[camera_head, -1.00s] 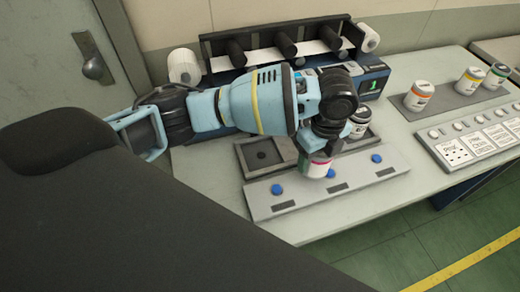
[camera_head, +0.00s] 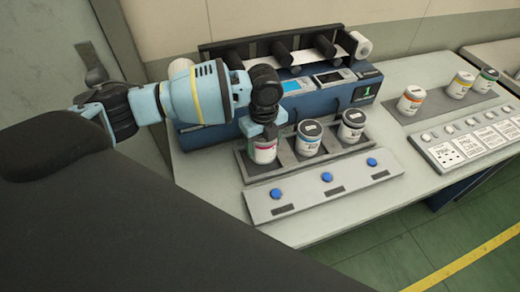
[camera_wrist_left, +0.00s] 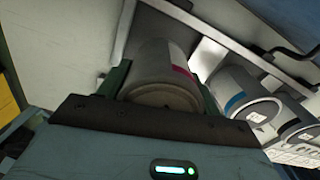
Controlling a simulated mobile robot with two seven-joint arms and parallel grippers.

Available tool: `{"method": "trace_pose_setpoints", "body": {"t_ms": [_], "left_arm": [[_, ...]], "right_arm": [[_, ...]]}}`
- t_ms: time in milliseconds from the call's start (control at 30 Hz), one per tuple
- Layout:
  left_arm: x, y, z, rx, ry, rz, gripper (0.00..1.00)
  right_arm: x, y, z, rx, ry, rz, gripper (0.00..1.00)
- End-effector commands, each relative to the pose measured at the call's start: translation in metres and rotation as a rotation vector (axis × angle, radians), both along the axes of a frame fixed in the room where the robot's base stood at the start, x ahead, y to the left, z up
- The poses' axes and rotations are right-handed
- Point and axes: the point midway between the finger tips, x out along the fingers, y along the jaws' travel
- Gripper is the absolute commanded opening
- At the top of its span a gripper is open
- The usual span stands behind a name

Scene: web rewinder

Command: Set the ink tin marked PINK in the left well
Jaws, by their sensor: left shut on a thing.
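A white tin with a pink-red band (camera_head: 264,152) is upright at the left well of the grey well tray (camera_head: 243,168). It also shows between the fingers in the left wrist view (camera_wrist_left: 160,72). My left gripper (camera_head: 265,135) is shut on this tin from above. I cannot tell whether the tin's base rests on the well floor; the tin hides most of the left well. A blue-banded tin (camera_head: 308,143) stands in the middle well, and a dark-lidded tin (camera_head: 350,130) in the right well. My right gripper is not in view.
A strip with several blue buttons (camera_head: 327,190) lies in front of the tray. The blue rewinder (camera_head: 335,98) stands behind. Orange (camera_head: 411,100), yellow (camera_head: 460,85) and green (camera_head: 485,82) banded tins stand at the right, by a label panel (camera_head: 470,140).

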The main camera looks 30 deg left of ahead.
Motion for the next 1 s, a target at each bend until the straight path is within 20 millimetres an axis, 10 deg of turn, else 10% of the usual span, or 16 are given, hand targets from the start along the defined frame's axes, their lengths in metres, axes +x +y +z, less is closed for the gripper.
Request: {"method": "trace_pose_setpoints", "body": {"t_ms": [767, 800, 1000], "left_arm": [[0.0, 0.009, -0.038, 0.001, -0.003, 0.002, 0.28], [0.0, 0.009, -0.038, 0.001, -0.002, 0.002, 0.69], [0.0, 0.009, -0.038, 0.001, -0.002, 0.002, 0.86]], "right_arm": [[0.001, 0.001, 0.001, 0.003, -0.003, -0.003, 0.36], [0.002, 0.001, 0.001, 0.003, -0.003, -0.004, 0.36], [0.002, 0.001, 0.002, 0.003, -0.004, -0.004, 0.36]]}}
